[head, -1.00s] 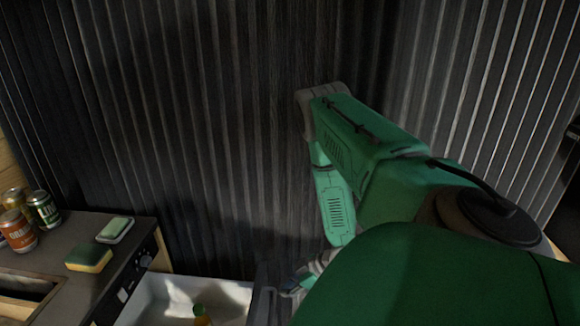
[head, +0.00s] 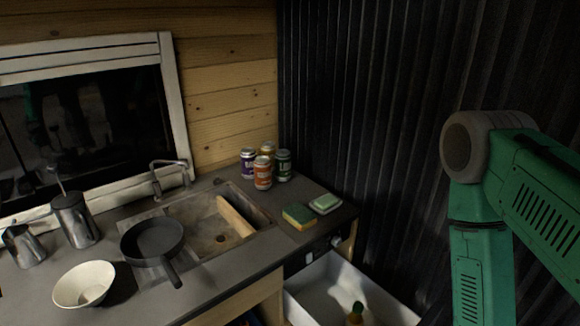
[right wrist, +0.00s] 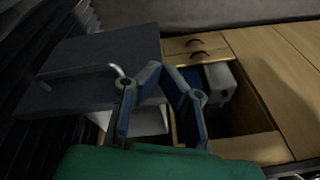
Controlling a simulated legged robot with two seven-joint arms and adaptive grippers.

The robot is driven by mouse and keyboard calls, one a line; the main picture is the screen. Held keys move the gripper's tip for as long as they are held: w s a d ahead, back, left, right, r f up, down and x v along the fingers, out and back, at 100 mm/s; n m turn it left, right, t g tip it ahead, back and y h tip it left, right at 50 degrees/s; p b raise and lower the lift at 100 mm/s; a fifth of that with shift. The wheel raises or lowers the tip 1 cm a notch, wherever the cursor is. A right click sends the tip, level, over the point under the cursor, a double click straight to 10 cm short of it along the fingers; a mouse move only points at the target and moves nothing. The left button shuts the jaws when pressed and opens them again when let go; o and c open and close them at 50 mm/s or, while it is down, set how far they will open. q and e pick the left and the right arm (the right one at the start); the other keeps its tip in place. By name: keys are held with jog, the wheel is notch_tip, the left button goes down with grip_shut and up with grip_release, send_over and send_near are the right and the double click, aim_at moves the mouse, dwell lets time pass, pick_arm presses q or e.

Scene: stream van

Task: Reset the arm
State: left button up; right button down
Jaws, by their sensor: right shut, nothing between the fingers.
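My green right arm (head: 482,250) is at the right side of the head view, in front of the dark corrugated wall. Its elbow is bent and the forearm hangs down out of the frame. The right gripper shows only in the right wrist view (right wrist: 160,70). Its blue fingers are shut with nothing between them, and they are apart from the furniture beyond. My left arm and left gripper are out of view.
The counter holds a sink (head: 213,228), a frying pan (head: 152,240), a white bowl (head: 84,285), a sponge (head: 299,216) and several cans (head: 263,172). A white bin (head: 330,289) stands below its right end. The right wrist view shows a wooden cabinet (right wrist: 270,68).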

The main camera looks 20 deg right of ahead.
jog(key=s+a+r+g+h, duration=0.1)
jog(key=s+a+g, duration=0.15)
jog(key=s, duration=0.35)
notch_tip(320, 180, down, 13)
jog(key=w+a+b, duration=0.1)
jog(key=b, duration=1.3)
jog(key=shift+a+r+t, duration=0.15)
jog(key=shift+a+t, duration=0.2)
